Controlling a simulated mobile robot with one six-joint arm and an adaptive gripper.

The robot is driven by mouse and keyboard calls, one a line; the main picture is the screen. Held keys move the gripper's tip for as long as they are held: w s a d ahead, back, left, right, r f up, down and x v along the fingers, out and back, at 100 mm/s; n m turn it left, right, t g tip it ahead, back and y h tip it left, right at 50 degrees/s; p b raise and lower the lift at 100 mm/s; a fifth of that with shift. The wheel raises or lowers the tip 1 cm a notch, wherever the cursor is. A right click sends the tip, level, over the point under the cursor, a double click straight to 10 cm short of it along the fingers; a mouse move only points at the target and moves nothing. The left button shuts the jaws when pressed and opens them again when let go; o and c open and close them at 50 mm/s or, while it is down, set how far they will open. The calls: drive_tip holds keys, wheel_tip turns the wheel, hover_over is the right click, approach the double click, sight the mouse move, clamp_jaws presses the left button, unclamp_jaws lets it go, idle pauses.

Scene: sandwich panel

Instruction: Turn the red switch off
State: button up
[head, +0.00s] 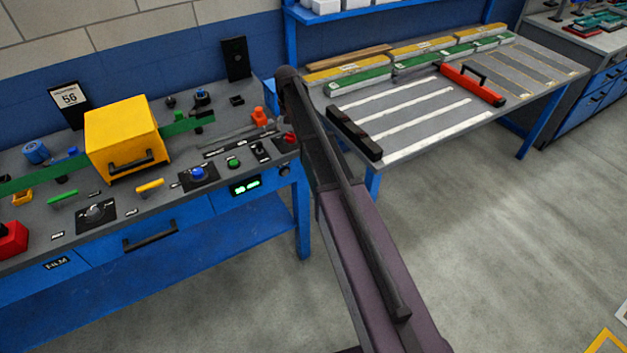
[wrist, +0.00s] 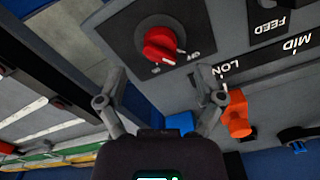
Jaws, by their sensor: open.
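The red switch (wrist: 160,44) is a round rotary knob on a dark plate on the grey panel, at the top middle of the wrist view. Small white labels sit by its rim, too small to read surely. In the head view part of the red switch (head: 290,138) shows at the panel's right end, beside my arm, which hides the rest. My gripper (wrist: 161,70) is open and empty. In the wrist view its two fingers lie on either side below the knob, apart from it. In the head view my arm hides the gripper.
An orange part (wrist: 237,115) and a blue block (wrist: 181,123) stand close to my right finger. The panel also carries a yellow box (head: 122,135), a blue knob (head: 197,173) and a green button (head: 234,162). A second table (head: 430,145) stands to the right across a gap.

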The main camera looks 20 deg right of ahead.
drive_tip(key=shift+r+p, duration=4.6)
drive_tip(key=shift+r, duration=0.3)
drive_tip(key=s+f+b, duration=0.2)
drive_tip(key=s, duration=0.8)
drive_tip(key=s+f+n+b, duration=0.1)
drive_tip(key=s+f+b, duration=0.2)
drive_tip(key=s, duration=0.7)
drive_tip(key=s+f+b, duration=0.3)
drive_tip(key=s, duration=0.7)
drive_tip(key=shift+d+f+n, duration=0.2)
drive_tip(key=shift+f+n, duration=0.05)
drive_tip(key=shift+n, duration=0.15)
drive_tip(key=s, duration=0.3)
drive_tip(key=shift+s, duration=0.25)
